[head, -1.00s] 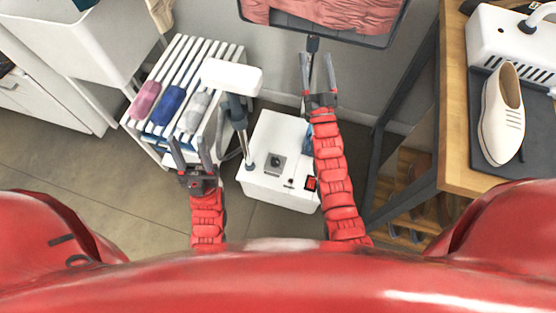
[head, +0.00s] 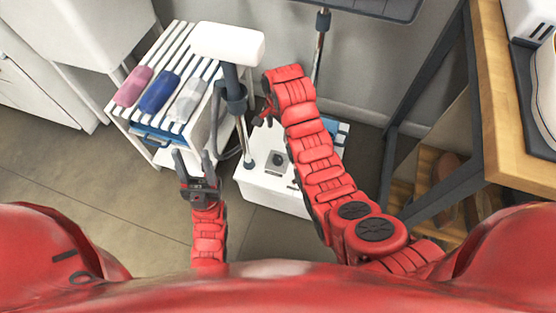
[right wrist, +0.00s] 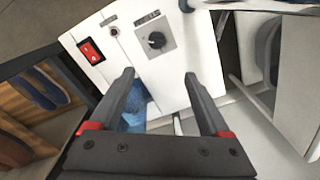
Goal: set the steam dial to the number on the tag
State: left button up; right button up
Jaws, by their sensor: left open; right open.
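The steam dial is a dark round knob on a grey square plate, on top of the white steamer box (head: 262,188). The dial (right wrist: 156,40) shows clearly in the right wrist view, with a light pointer mark; its numbers are too small to read. My right gripper (right wrist: 158,78) is open and empty, its fingertips just short of the dial's plate in that view and apart from the knob. In the head view my right arm hides most of that gripper. My left gripper (head: 192,155) is open and empty, left of the box. I cannot make out a tag.
A red switch (right wrist: 90,51) sits beside the dial. A pole with a white head (head: 228,43) rises beside the box. A white slatted rack (head: 193,75) with pink, blue and grey rolls stands left. A wooden bench (head: 500,110) stands right.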

jog(key=b, duration=1.2)
send_over(278, 157)
notch_tip(278, 157, down, 12)
jog(key=shift+s, duration=0.1)
notch_tip(278, 157, down, 4)
jog(key=shift+f+b, duration=0.1)
jog(key=shift+b, duration=0.25)
jog(key=shift+f, duration=0.55)
grip_shut()
